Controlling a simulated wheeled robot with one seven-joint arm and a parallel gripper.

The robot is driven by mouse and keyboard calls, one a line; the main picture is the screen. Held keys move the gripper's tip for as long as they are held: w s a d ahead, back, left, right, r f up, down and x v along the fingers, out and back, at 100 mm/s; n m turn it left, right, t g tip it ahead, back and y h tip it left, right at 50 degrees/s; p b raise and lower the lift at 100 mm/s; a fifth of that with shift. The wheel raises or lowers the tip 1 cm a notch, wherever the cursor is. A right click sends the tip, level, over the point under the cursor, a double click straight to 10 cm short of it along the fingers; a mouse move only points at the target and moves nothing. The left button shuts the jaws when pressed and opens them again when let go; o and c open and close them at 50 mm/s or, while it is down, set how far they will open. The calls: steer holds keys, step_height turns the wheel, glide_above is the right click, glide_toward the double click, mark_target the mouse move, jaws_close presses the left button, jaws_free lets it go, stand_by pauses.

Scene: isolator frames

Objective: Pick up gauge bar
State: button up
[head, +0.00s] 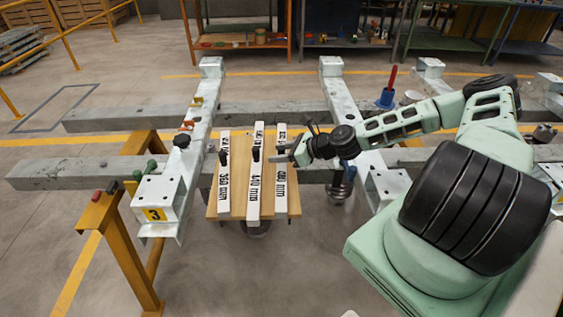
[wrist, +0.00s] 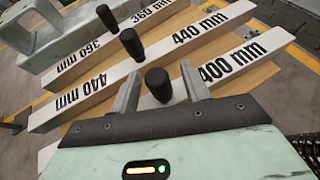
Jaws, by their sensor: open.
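Three white gauge bars with black upright knobs lie side by side on a wooden board (head: 238,208). They are the 360 mm bar (head: 224,172), the 440 mm bar (head: 255,185) and the 400 mm bar (head: 281,190). In the wrist view the 400 mm bar (wrist: 228,70) is nearest, with the 440 mm bar (wrist: 190,40) and 360 mm bar (wrist: 83,52) beyond. My gripper (head: 284,154) is open at the 400 mm bar. In the wrist view its fingers (wrist: 160,76) stand on either side of that bar's black knob (wrist: 158,86). Whether they touch it I cannot tell.
Pale steel frame beams (head: 195,125) flank the board, crossing long grey beams (head: 100,173). A yellow stand (head: 125,255) is at the left. A blue holder with a red handle (head: 387,97) stands at the right. Workbenches line the back.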

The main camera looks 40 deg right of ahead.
steer(key=shift+x, duration=0.8)
jaws_close()
